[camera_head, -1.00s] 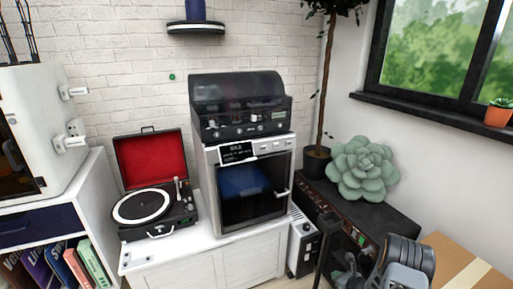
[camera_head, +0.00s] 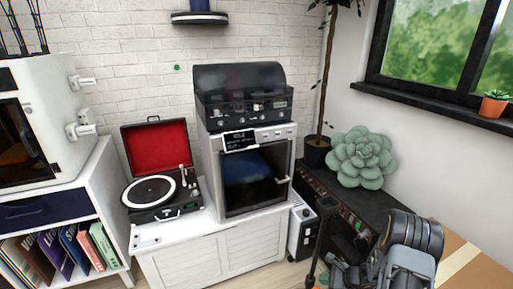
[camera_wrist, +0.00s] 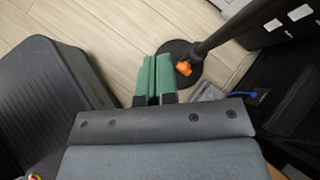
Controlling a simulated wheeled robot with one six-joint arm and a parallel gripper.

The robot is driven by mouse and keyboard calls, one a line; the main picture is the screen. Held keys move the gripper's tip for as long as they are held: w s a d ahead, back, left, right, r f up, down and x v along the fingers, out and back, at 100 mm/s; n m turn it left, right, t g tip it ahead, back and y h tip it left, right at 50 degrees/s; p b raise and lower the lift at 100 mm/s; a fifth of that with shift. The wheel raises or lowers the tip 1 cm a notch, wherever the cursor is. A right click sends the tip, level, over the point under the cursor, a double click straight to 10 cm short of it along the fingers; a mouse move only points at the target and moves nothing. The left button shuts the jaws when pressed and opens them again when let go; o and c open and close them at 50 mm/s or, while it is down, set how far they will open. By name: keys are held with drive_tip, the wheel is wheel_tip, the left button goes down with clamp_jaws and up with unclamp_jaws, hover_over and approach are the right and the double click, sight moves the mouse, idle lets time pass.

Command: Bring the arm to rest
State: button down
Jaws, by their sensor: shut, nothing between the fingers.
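My arm (camera_head: 405,250) is folded at the lower right of the head view, in front of the black cabinet. In the wrist view my gripper (camera_wrist: 153,76) shows two green fingers side by side, shut and empty. They hang over the light wood floor (camera_wrist: 100,45). A black round base with a pole (camera_wrist: 200,52) stands just beyond the fingertips, with a small orange part (camera_wrist: 183,68) on it. I cannot tell whether the fingers touch the base. The fingertips are not clear in the head view.
A white sideboard (camera_head: 200,255) bears a red-lined turntable (camera_head: 153,188) and an oven-like machine (camera_head: 252,175). A black cabinet (camera_head: 375,200) with a succulent (camera_head: 362,158) stands right of it. A cardboard box (camera_head: 475,270) is at the lower right. A shelf with records (camera_head: 60,250) stands left.

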drive_tip(key=s+a+r+n+h+p, duration=0.2)
drive_tip(key=s+r+n+p, duration=0.3)
drive_tip(key=r, duration=1.2)
drive_tip(key=s+a+r+n+g+h+p, duration=0.1)
drive_tip(key=s+a+r+n+h+p, duration=0.2)
drive_tip(key=r, duration=1.4)
drive_tip(key=s+a+r+n+h+p, duration=0.3)
drive_tip(key=s+r+n+p, duration=0.6)
drive_tip(key=r+n, duration=0.5)
wheel_tip(320, 180, up, 4)
drive_tip(key=shift+a+r+p, duration=0.1)
drive_tip(key=shift+a+p, duration=0.4)
drive_tip(key=shift+p, duration=0.75)
